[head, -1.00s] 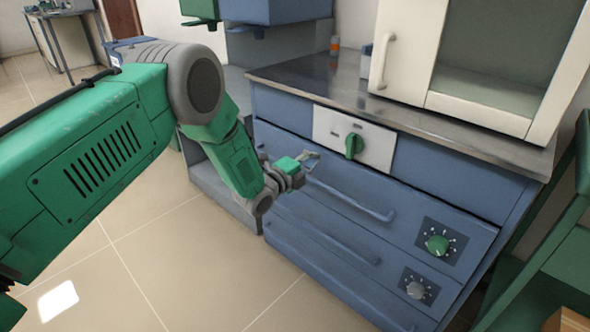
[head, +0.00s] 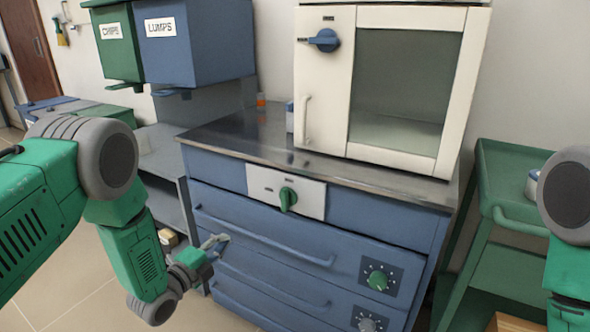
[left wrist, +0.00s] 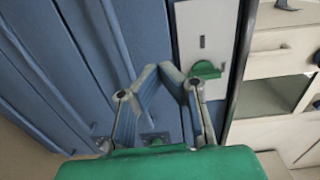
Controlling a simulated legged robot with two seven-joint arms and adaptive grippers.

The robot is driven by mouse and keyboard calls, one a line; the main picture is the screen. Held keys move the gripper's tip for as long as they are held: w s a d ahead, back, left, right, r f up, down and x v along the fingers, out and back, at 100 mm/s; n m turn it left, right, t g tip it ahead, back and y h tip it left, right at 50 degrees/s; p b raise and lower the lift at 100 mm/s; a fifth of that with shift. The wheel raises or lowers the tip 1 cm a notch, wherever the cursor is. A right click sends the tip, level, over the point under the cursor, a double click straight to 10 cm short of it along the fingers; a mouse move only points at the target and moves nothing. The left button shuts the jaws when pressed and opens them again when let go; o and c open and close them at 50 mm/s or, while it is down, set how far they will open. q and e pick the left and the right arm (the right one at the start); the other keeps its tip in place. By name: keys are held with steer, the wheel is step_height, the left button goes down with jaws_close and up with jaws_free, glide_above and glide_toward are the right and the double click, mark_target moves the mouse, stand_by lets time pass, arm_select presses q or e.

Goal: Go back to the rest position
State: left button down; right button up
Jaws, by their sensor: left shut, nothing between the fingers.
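My left gripper (head: 215,242) is shut and empty. In the head view it overlaps the left end of the upper drawer handle (head: 270,242) on the blue cabinet (head: 215,165); I cannot tell whether they touch. In the left wrist view its fingertips (left wrist: 160,70) come together in front of the blue drawer fronts (left wrist: 85,60), left of a green knob (left wrist: 205,69) on a pale panel. My right arm (head: 570,250) shows only at the right edge of the head view, and its gripper is out of view.
A white furnace (head: 325,90) with a glass door and blue knob stands on the metal top. Blue (head: 200,55) and green (head: 118,60) bins labelled LUMPS and CHIPS hang at the upper left. A green cart (head: 500,210) stands at the right. Floor is clear at the lower left.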

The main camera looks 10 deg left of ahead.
arm_select(q)
steer(key=s+f+n+g+y+p, duration=0.2)
steer(key=s+f+n+g+p, duration=0.15)
steer(key=s+n, duration=0.4)
steer(key=s+f+n+g+y+p, duration=0.2)
steer(key=s+f+n+g, duration=0.2)
steer(key=s, duration=0.6)
steer(key=s+r+n+g+y+p, duration=0.1)
steer(key=s+n+g, duration=0.3)
steer(key=s, duration=0.8)
steer(key=s+n+g+y+p, duration=0.1)
steer(key=s+n+g, duration=0.3)
steer(key=s, duration=0.8)
steer(key=shift+a+r+n+p, duration=0.35)
steer(key=shift+n+p, duration=0.4)
steer(key=shift+p, duration=0.15)
steer(key=shift+w+g, duration=0.15)
steer(key=shift+g, duration=0.1)
